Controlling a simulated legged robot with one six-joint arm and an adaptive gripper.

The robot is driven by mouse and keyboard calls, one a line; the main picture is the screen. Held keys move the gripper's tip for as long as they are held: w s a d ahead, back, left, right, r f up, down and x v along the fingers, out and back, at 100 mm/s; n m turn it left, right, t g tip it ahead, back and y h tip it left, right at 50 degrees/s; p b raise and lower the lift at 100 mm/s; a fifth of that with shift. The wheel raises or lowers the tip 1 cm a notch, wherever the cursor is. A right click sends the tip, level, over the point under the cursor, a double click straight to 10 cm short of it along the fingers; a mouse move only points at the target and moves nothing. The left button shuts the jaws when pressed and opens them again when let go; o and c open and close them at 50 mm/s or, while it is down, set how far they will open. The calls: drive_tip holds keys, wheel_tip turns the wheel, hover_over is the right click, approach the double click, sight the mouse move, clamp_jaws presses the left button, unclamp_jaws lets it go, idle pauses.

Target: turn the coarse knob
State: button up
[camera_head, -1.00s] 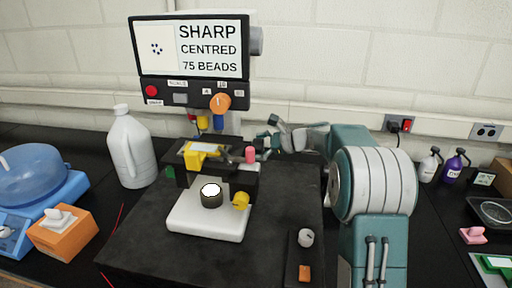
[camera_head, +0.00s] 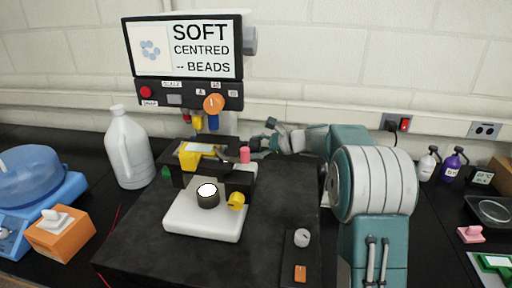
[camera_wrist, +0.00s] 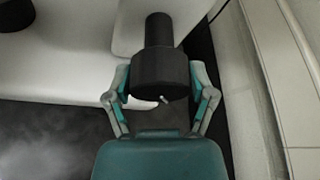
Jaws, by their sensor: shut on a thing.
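The coarse knob is a dark round cylinder on a thinner shaft, seen in the wrist view (camera_wrist: 160,72). My gripper (camera_wrist: 160,84) has one finger on each side of it and is shut on it. In the head view my gripper (camera_head: 264,143) is at the right side of the microscope (camera_head: 202,222), and the knob is hard to make out there. The screen (camera_head: 187,48) above the microscope reads SOFT, CENTRED, -- BEADS, with a blurred pale blue cluster.
An orange dial (camera_head: 213,104) and a red button (camera_head: 146,92) sit under the screen. A yellow knob (camera_head: 236,201) is low on the microscope. A white jug (camera_head: 129,150) stands left. The dark mat (camera_head: 270,235) has free room in front.

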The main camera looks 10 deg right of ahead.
drive_tip(key=shift+a+r+n+t, duration=0.1)
drive_tip(key=shift+r+n+t, duration=0.05)
drive_tip(key=shift+n+t, duration=0.3)
drive_tip(key=o, duration=1.1)
drive_tip(key=shift+c, duration=0.2)
drive_tip(key=shift+a, duration=0.15)
drive_tip(key=v, duration=1.2)
drive_tip(key=shift+w, duration=0.1)
